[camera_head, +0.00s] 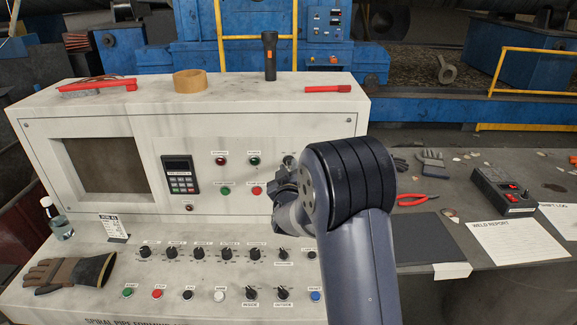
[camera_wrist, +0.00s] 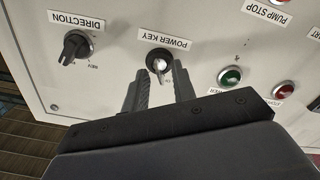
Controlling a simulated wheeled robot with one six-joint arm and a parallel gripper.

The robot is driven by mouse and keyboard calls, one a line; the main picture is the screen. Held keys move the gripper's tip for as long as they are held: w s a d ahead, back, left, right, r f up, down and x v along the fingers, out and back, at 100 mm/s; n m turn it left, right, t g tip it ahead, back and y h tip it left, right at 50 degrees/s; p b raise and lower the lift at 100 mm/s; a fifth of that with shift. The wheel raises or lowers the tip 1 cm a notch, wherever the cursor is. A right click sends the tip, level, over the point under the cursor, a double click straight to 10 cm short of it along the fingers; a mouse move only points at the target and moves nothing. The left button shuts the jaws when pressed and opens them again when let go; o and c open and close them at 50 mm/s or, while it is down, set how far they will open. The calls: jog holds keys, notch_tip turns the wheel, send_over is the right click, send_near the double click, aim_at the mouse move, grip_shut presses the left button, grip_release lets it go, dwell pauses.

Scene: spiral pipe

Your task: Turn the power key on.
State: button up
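The power key (camera_wrist: 160,65) is a silver key in a round black switch on the pale panel, with a POWER KEY label beside it in the wrist view. My gripper (camera_wrist: 158,76) is open, its two dark fingers apart on either side of the key's lower part. The fingertips are close to the panel; I cannot tell whether they touch the key. In the head view my gripper (camera_head: 280,184) is at the right part of the console's upright panel, and my arm hides much of that area.
A DIRECTION switch (camera_wrist: 76,46) and a green button (camera_wrist: 230,77) flank the key. The console (camera_head: 95,206) has knobs and buttons on its lower slope. A glove (camera_head: 70,273) lies at left. A dark table (camera_head: 455,190) with red pliers (camera_head: 418,199) is at right.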

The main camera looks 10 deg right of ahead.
jog(key=shift+w, duration=0.1)
jog(key=shift+c, duration=0.4)
grip_shut()
jog(key=shift+f+m+b, duration=0.15)
jog(key=shift+m+b, duration=0.15)
jog(key=shift+b, duration=0.4)
jog(key=m+b, duration=0.1)
jog(key=b, duration=0.1)
jog(key=m+b, duration=0.1)
jog(key=b, duration=0.2)
jog(key=shift+f+m, duration=0.2)
jog(key=shift+m, duration=0.1)
jog(key=m+b, duration=0.5)
jog(key=b, duration=0.1)
jog(key=m+b, duration=0.3)
jog(key=shift+d+r+m, duration=0.15)
jog(key=shift+r+m, duration=0.15)
jog(key=shift+o, duration=0.4)
grip_release()
